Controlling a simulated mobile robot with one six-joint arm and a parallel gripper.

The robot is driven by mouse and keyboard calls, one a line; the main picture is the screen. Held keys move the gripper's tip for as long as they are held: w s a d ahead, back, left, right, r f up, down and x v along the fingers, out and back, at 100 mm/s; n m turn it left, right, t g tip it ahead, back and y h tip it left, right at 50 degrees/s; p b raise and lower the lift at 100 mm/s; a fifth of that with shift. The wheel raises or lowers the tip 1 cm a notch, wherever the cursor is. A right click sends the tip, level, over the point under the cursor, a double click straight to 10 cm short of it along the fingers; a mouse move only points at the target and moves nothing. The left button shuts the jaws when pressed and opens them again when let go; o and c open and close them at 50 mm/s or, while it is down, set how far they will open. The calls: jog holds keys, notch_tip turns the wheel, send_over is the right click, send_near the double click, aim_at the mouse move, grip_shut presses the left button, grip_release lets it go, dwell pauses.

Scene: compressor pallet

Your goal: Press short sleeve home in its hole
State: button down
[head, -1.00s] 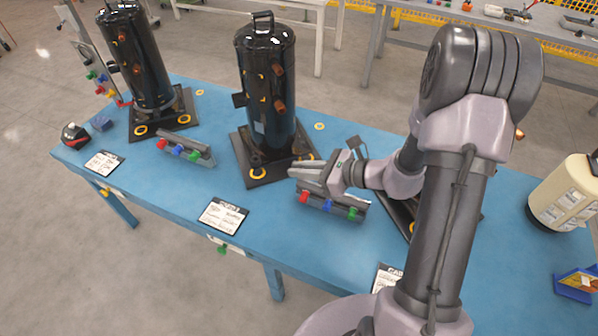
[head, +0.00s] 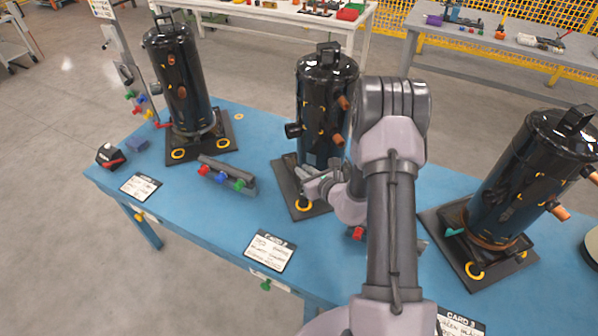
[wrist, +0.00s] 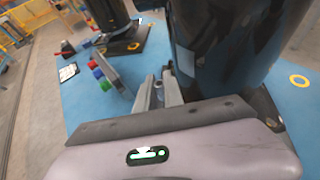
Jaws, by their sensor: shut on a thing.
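My gripper (head: 314,184) is at the front of the middle black compressor (head: 324,120), low over its dark base plate (head: 285,180). In the wrist view my gripper (wrist: 158,92) is shut on a small grey piece (wrist: 158,84), probably the short sleeve, which is mostly hidden by the fingers. A yellow ring (head: 304,206) lies at the plate's front corner, just below the fingertips in the head view. The hole is not clearly visible. I cannot tell whether the piece touches the plate.
A grey rack (head: 228,178) with red, blue and green pieces stands to the left. Another compressor (head: 180,80) stands at the left and one (head: 525,180) at the right. A card (head: 270,250) lies at the front edge. My arm partly hides another rack.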

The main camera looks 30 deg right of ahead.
jog(key=shift+f, duration=0.1)
notch_tip(320, 180, down, 6)
jog(key=b, duration=0.5)
jog(key=shift+r, duration=0.2)
jog(key=shift+f, duration=0.15)
dwell(1.2)
jog(key=shift+f+b, duration=0.35)
jog(key=shift+b, duration=0.1)
jog(key=shift+f+b, duration=0.4)
jog(key=shift+f, duration=0.1)
jog(key=c, duration=1.4)
grip_release()
